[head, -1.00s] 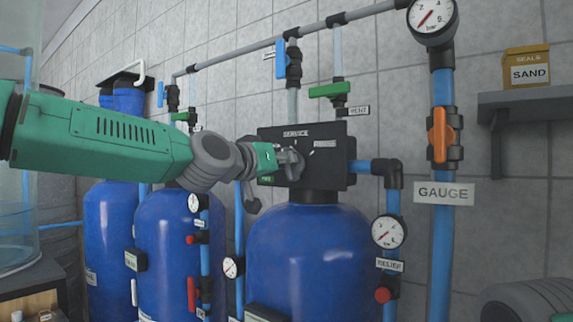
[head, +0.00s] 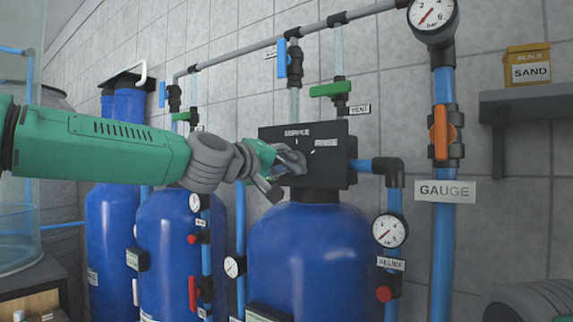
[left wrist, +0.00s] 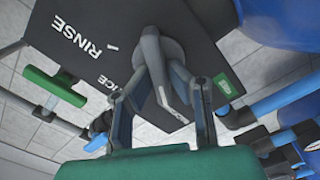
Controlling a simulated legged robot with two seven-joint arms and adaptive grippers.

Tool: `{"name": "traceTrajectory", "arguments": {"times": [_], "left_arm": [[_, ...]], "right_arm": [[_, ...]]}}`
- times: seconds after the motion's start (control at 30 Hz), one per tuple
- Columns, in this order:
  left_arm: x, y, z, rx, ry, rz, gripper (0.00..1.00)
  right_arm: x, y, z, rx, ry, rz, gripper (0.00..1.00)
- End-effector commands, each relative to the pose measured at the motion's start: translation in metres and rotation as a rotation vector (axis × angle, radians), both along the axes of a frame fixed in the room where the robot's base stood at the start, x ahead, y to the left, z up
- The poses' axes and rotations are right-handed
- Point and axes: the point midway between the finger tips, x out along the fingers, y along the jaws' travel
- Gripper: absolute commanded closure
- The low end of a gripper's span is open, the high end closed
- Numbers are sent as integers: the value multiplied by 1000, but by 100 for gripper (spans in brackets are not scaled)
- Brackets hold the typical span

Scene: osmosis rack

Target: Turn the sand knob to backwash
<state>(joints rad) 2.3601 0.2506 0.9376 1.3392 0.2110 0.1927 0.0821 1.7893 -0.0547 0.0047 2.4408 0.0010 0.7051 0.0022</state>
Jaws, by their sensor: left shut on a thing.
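The sand knob (left wrist: 167,72) is a grey lever knob on the front of the black valve head (head: 335,172) atop a blue tank. The box has white SERVICE and RINSE lettering; no backwash lettering is readable. My left gripper (head: 284,164) reaches the knob from the left. In the left wrist view my left gripper (left wrist: 168,100) has a finger on each side of the knob's handle and is shut on it. In the head view the fingers cover much of the knob, so its exact pointing is hard to tell.
Grey and blue pipes surround the valve head, with a green vent handle (head: 330,89) above and an orange valve handle (head: 441,132) at right. A relief gauge (head: 389,230) is below right. More blue tanks (head: 165,230) stand at left. A shelf (head: 520,101) holds a SAND box (head: 527,66).

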Motion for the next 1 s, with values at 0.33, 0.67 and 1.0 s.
{"name": "traceTrajectory", "arguments": {"times": [0.33, 0.67, 1.0], "left_arm": [[1, 1, -2, -30, 24, 2, 100], [2, 1, -3, -28, 24, 3, 67], [-2, 2, 0, -27, 20, 1, 67]], "right_arm": [[0, 0, 0, 0, 0, 0, 60], [0, 0, 0, 0, 0, 0, 60], [-3, 0, 0, 0, -2, 0, 60]]}}
